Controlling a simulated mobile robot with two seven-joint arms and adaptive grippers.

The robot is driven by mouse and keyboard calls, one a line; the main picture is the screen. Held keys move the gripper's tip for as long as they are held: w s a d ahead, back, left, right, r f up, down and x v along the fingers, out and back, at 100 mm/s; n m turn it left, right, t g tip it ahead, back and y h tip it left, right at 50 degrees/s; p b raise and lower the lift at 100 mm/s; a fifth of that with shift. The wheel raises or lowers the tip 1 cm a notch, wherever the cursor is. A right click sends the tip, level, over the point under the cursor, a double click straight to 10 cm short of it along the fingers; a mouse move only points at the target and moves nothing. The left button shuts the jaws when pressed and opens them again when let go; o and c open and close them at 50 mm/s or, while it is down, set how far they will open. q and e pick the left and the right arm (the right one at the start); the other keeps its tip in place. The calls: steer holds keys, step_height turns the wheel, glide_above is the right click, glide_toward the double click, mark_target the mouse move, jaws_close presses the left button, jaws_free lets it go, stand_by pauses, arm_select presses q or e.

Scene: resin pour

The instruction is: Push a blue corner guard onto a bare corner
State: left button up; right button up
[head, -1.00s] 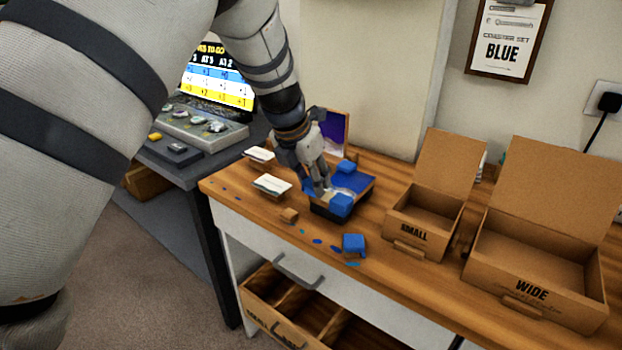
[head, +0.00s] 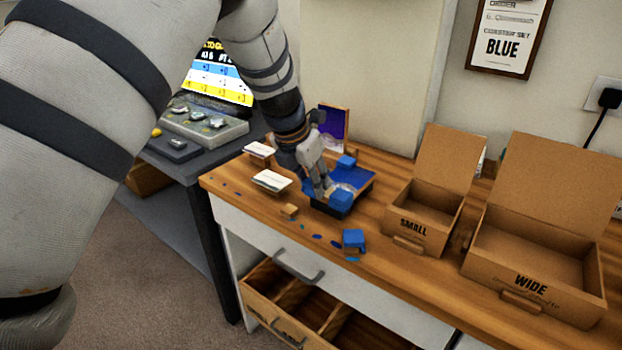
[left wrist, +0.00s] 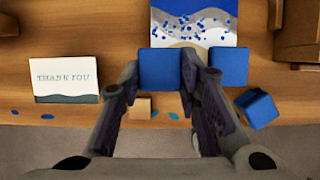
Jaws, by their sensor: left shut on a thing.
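My left gripper (head: 322,192) is shut on a blue corner guard (left wrist: 160,69), held between the fingertips at the near-left corner of a coaster (left wrist: 194,22) with a blue, white and gold pattern. The fingers hide most of this guard in the head view. The coaster (head: 357,178) lies on a dark block on the wooden table. Another blue guard (head: 340,199) sits at its near-right corner, and one (head: 346,161) at the far side. I cannot tell whether the held guard is seated. A loose blue guard (head: 354,240) lies nearer the table's front edge. My right gripper is not in view.
A small wooden cube (head: 289,210) and two white cards on stands, one a THANK YOU card (left wrist: 66,79), are left of the coaster. Open cardboard boxes, SMALL (head: 418,222) and WIDE (head: 535,284), stand right. An open drawer (head: 300,308) is below.

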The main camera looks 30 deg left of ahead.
arm_select(q)
steer(key=shift+s+f, duration=0.1)
steer(key=shift+f, duration=0.35)
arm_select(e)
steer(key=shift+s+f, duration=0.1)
arm_select(q)
steer(key=shift+s+d+f, duration=0.1)
steer(key=shift+d+f, duration=0.15)
steer(key=shift+f, duration=0.3)
steer(key=shift+c, duration=0.9)
steer(key=o, duration=0.9)
steer(key=shift+o, duration=1.4)
steer(key=shift+w+f, duration=0.2)
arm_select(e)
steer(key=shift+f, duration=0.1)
arm_select(q)
steer(key=shift+a+r, duration=0.1)
steer(key=shift+r, duration=0.2)
step_height(320, 180, up, 9)
steer(key=shift+w+f+p, duration=0.15)
steer(key=shift+f+p, duration=0.05)
steer(key=shift+p, duration=0.3)
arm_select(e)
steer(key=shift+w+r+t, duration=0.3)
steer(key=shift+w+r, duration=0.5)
